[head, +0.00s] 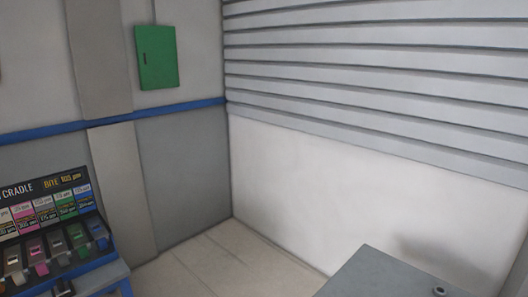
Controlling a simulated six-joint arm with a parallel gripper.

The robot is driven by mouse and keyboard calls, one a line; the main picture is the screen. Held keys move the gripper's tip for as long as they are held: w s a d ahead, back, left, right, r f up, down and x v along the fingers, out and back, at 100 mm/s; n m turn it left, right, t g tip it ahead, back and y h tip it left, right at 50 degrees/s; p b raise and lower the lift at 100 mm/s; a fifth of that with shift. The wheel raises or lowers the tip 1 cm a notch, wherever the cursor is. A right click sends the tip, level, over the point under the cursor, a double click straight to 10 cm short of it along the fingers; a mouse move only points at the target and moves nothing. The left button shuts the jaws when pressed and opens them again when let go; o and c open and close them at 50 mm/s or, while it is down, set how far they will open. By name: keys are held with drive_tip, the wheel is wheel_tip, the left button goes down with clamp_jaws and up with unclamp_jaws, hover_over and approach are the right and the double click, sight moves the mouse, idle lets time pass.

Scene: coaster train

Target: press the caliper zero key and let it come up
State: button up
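No caliper and no zero key can be made out in the head view. My gripper is not in view.
At the lower left, a bench rack (112,262) holds a row of small blocks below colour labels and a dark sign reading "CRADLE" and "BITE" (62,181). A grey flat top (385,278) is at the lower right. Bare floor (225,262) lies between. A green box (157,57) hangs on the wall.

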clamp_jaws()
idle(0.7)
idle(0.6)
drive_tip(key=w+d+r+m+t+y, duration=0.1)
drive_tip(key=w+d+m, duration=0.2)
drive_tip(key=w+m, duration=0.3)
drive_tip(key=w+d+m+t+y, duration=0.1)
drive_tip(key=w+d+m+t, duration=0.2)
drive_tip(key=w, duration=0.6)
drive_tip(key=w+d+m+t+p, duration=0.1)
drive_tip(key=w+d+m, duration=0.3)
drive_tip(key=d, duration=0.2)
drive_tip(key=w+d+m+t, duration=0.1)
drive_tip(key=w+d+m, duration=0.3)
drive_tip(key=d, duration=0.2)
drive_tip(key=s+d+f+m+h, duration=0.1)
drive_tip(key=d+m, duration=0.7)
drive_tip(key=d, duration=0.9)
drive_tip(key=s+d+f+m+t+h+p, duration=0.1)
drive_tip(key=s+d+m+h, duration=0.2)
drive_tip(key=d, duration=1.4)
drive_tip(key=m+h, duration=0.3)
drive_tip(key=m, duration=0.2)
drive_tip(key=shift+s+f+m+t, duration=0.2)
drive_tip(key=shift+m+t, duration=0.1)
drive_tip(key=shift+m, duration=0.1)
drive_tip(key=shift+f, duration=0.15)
